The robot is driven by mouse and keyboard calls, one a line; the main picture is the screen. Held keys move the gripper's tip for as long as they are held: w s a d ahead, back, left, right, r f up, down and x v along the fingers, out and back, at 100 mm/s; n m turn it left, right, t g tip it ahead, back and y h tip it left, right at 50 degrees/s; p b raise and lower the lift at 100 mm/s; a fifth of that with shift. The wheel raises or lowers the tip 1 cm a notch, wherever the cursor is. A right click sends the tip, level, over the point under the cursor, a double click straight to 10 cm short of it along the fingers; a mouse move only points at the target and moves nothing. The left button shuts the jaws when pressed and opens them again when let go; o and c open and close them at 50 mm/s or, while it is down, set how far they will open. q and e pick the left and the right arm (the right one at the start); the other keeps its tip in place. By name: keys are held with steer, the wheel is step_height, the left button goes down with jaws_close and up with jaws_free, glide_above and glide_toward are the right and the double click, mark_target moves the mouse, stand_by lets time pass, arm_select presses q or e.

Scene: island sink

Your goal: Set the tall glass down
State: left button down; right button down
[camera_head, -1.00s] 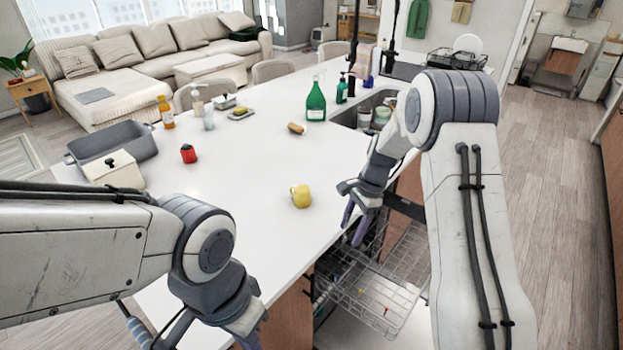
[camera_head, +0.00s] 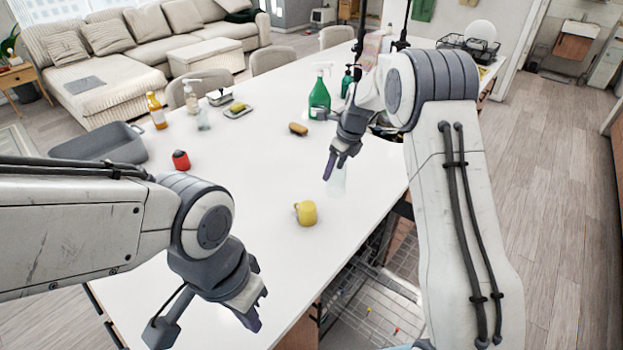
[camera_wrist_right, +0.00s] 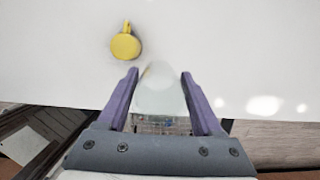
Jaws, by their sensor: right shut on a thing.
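The tall glass (camera_head: 338,181) is clear and hard to see against the white counter. My right gripper (camera_head: 338,163) is shut on it in the head view, with the glass hanging below the fingers over the counter. In the right wrist view the glass (camera_wrist_right: 161,98) sits between the two purple fingers of my right gripper (camera_wrist_right: 160,80). I cannot tell whether its base touches the counter. My left gripper (camera_head: 256,309) is near the counter's front edge, holding nothing I can see; its finger gap is unclear.
A yellow mug (camera_head: 307,213) stands on the counter (camera_head: 240,190) close to the glass, also in the wrist view (camera_wrist_right: 125,46). A brown sponge-like item (camera_head: 298,129) and a green spray bottle (camera_head: 319,96) stand farther back. An open dishwasher rack (camera_head: 375,300) lies below the counter's right edge.

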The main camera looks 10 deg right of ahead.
steer(key=w+a+f+p, duration=0.1)
steer(key=a+f, duration=0.1)
steer(key=w+a+f+p, duration=0.2)
steer(key=f, duration=0.1)
steer(key=w+a+f+p, duration=0.1)
steer(key=a+f, duration=0.1)
steer(key=f, duration=0.1)
steer(key=shift+w+p, duration=0.4)
steer(key=shift+f, duration=0.25)
steer(key=shift+f, duration=0.1)
steer(key=shift+f, duration=0.15)
steer(key=shift+c, duration=0.2)
jaws_free()
